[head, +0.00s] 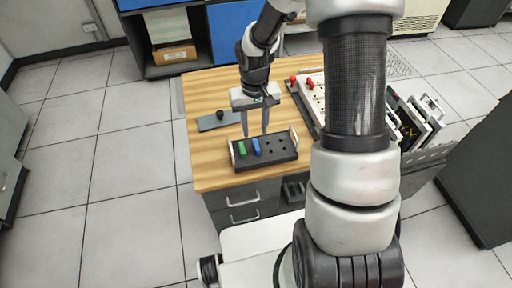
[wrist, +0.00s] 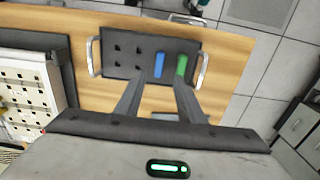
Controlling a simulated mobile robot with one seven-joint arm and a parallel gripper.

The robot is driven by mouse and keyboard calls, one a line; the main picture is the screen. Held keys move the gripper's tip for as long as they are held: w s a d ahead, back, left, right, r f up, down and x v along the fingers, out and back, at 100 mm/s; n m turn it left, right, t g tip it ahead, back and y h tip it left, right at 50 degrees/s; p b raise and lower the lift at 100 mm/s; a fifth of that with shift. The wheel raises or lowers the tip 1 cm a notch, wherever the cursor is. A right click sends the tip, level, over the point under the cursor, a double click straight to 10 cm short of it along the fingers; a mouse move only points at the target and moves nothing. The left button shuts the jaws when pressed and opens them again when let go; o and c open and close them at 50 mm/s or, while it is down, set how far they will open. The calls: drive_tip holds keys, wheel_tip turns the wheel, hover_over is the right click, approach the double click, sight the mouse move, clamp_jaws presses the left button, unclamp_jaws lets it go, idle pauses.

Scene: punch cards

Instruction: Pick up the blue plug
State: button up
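The blue plug (head: 256,146) stands in a dark tray (head: 283,153) with two light handles, near the front of the wooden table. The green plug (head: 241,149) is just left of it in the head view. In the wrist view the blue plug (wrist: 159,64) is left of the green plug (wrist: 181,65). My gripper (head: 255,134) points down over the tray, fingers apart, with nothing held between them. In the wrist view the fingertips of my gripper (wrist: 156,80) are close to the blue plug; I cannot tell whether they touch it.
The tray's other holes (wrist: 127,58) look empty. A pale board with red pegs (head: 312,88) lies to the right behind the tray. A grey plate with a black knob (head: 218,120) lies behind left. A rack of cards (head: 412,120) is at the right. The wooden table's left side (head: 205,165) is clear.

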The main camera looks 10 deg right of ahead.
sight(256, 143)
drive_tip(key=shift+s+d+f, duration=0.1)
drive_tip(key=shift+f, duration=3.45)
clamp_jaws()
